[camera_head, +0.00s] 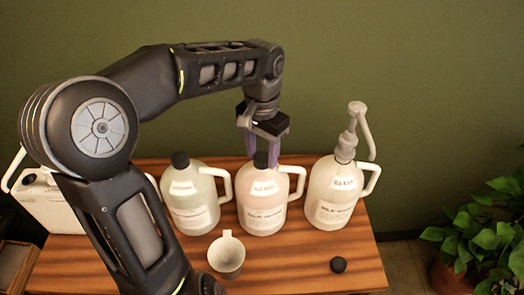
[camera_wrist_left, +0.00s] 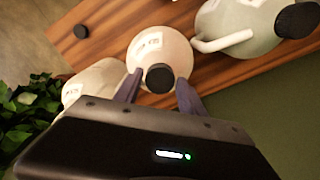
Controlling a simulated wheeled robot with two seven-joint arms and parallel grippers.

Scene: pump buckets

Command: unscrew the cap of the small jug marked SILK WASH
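The middle jug (camera_head: 263,208) holds pinkish liquid and has a black screw cap (camera_head: 261,160). Its small label seems to read SILK WASH, but the print is blurred. The jug also shows in the left wrist view (camera_wrist_left: 160,46), with its cap (camera_wrist_left: 159,78) on the neck. My left gripper (camera_head: 265,153) is open at this cap, its purple fingers pointing down. In the left wrist view, the fingers (camera_wrist_left: 158,88) stand on either side of the cap with gaps visible. My right gripper is not in view.
A pale jug with a black cap (camera_head: 188,205) stands left and a jug with a pump (camera_head: 335,195) right. A white mug (camera_head: 227,256) and loose black cap (camera_head: 338,264) are in front. A white canister (camera_head: 50,205) is far left; a plant (camera_head: 485,235) is right.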

